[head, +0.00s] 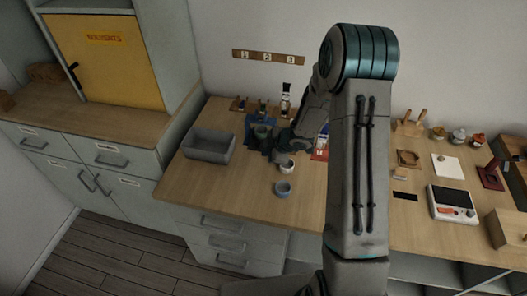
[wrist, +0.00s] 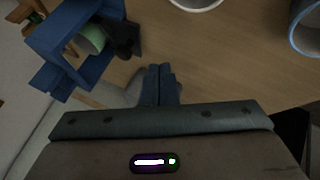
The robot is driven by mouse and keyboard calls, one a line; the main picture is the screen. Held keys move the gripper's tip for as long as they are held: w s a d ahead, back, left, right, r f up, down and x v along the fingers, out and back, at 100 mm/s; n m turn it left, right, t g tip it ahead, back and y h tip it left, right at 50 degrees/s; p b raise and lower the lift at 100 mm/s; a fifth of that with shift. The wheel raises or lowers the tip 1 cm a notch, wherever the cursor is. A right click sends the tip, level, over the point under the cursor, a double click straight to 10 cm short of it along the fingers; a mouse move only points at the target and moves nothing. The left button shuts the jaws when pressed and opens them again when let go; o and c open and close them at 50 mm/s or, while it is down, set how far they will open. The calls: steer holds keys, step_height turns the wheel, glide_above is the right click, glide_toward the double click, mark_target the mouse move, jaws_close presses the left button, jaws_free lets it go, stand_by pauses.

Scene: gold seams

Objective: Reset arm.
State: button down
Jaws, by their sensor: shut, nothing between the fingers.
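My gripper (wrist: 160,88) shows in the wrist view with its two dark fingers together, shut and empty above the wooden worktop. In the head view my arm stands tall in front of the worktop and bends down at the far side, hiding part of the surface. The gripper end (head: 283,138) is near a blue stand (head: 252,131) with a green cup (head: 262,131). The blue stand (wrist: 60,40) and the pale green cup (wrist: 92,38) also show at upper left in the wrist view, apart from the fingertips.
A grey bin (head: 209,146) stands left of the stand. A white cup (head: 287,167) and a blue-grey cup (head: 283,189) are close to the gripper. A scale (head: 452,204), several jars and a white card (head: 447,165) are at right. The worktop's front left is clear.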

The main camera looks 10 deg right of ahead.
steer(key=p+v, duration=0.1)
steer(key=v, duration=0.6)
steer(key=shift+w, duration=0.1)
